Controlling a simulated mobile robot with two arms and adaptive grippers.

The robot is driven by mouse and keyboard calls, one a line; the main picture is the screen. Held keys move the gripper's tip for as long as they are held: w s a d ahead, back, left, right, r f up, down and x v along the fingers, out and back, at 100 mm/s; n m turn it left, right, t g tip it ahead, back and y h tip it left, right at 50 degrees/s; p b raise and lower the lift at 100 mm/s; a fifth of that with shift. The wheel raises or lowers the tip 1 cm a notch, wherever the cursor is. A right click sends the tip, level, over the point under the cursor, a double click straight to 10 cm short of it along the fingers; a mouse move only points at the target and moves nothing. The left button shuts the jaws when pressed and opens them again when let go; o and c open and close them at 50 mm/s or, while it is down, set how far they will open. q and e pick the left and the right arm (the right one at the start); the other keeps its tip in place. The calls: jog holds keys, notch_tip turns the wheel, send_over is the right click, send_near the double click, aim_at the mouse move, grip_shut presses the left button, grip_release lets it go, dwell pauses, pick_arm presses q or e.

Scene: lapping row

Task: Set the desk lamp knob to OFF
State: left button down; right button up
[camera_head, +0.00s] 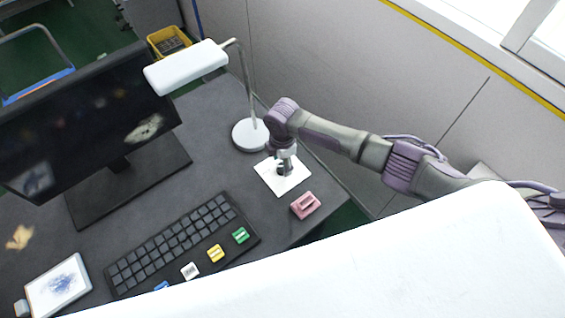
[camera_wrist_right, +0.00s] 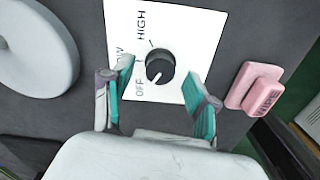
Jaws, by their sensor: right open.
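The desk lamp knob (camera_wrist_right: 160,66) is a round black dial on a white plate (camera_wrist_right: 185,30) marked HIGH and OFF, with a third label partly hidden by a finger. A pale mark shows on the knob's face, but I cannot tell for certain which label it points to. My right gripper (camera_wrist_right: 160,78) is open, with its teal-padded fingers apart on either side of the knob; I see no clear contact. My left gripper is not in view.
The white lamp (camera_head: 187,67) stands behind the plate, its round base (camera_head: 250,135) close to my right gripper. A pink block (camera_head: 305,205) lies to the right of the plate.

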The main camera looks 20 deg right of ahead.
aim_at(282, 165)
notch_tip(282, 165, up, 11)
dwell(0.3)
jog(key=shift+f, duration=0.1)
